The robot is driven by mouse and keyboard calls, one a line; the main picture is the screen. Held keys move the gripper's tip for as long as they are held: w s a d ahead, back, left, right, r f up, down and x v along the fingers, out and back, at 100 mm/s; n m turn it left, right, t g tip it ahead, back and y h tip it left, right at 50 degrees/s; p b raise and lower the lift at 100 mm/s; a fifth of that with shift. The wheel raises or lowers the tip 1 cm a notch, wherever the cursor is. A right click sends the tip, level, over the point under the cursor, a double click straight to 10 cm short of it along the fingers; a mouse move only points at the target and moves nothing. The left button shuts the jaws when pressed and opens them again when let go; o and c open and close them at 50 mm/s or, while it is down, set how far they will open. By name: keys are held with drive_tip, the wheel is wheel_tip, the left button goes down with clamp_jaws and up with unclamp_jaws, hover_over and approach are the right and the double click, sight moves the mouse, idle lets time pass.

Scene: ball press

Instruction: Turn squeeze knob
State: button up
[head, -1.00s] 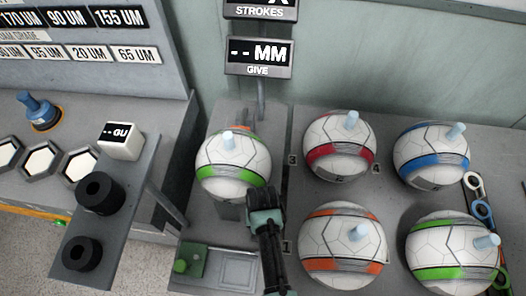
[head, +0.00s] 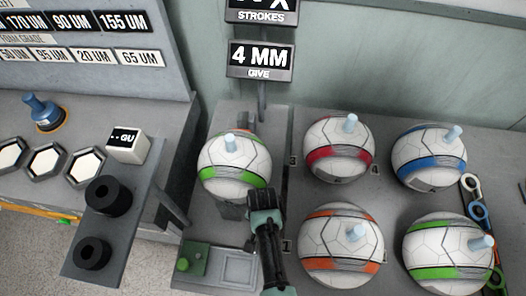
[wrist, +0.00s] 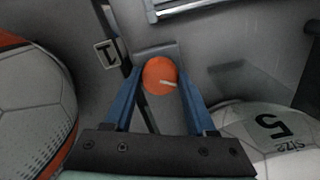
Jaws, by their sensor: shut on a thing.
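The squeeze knob (wrist: 160,70) is a round orange-red cap with a white pointer line that points to the right in the wrist view. My gripper (wrist: 158,88) has its two blue fingers shut on it, one on each side. In the head view my gripper (head: 258,205) reaches to the front of the press, and hides the knob there. A white ball with a green band (head: 232,172) sits in the press just above and left of my gripper. The give display (head: 260,58) reads 4 MM.
Several banded balls stand right of the press, the orange one (head: 341,243) closest to my gripper. A green button (head: 183,264) is on a panel at lower left. A grey plate with black cylinders (head: 107,195) stands further left.

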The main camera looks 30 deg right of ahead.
drive_tip(key=o, duration=1.3)
drive_tip(key=shift+o, duration=0.2)
wheel_tip(320, 180, up, 13)
drive_tip(key=shift+p, duration=0.35)
